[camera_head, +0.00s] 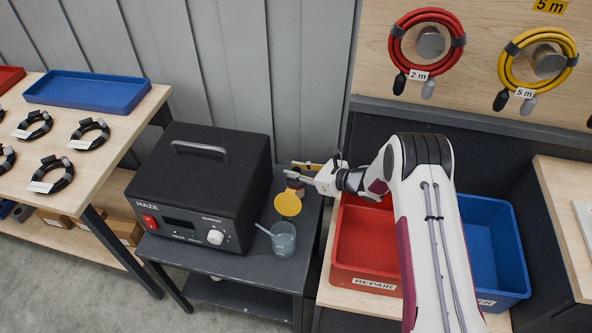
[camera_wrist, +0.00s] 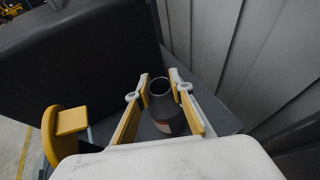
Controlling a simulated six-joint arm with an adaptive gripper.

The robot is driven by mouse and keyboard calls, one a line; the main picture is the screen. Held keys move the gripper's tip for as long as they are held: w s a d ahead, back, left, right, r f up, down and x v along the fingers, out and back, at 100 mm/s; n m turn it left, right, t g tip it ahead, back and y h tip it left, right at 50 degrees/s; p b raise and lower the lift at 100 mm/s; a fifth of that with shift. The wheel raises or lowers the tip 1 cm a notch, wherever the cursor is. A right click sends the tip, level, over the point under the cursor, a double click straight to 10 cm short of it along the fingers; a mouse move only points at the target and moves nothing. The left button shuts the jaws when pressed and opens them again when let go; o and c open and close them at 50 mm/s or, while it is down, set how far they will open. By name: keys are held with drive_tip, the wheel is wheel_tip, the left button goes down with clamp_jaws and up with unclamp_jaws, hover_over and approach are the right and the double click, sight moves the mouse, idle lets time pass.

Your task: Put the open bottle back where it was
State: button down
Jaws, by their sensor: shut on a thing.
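My gripper (camera_head: 303,171) is at the back right of the dark cart, just right of the haze machine (camera_head: 205,180). In the wrist view, my gripper (camera_wrist: 160,84) is shut on the open bottle (camera_wrist: 168,108), a dark grey bottle with an uncapped round mouth and a reddish label low down. The bottle looks roughly upright between the fingers. I cannot tell whether its base touches the cart. In the head view the bottle is mostly hidden. A yellow disc (camera_head: 288,204) shows just in front of the gripper; a yellow piece (camera_wrist: 62,130) also shows at left in the wrist view.
A clear beaker (camera_head: 283,240) with a stick in it stands on the cart (camera_head: 250,266) in front of the gripper. A red REPAIR tote (camera_head: 365,244) and a blue tote (camera_head: 482,240) are to the right. A grey ribbed wall (camera_head: 225,60) rises behind the cart.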

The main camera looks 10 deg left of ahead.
drive_tip(key=shift+f, duration=0.1)
drive_tip(key=c, duration=1.8)
unclamp_jaws()
drive_tip(key=shift+v, duration=6.05)
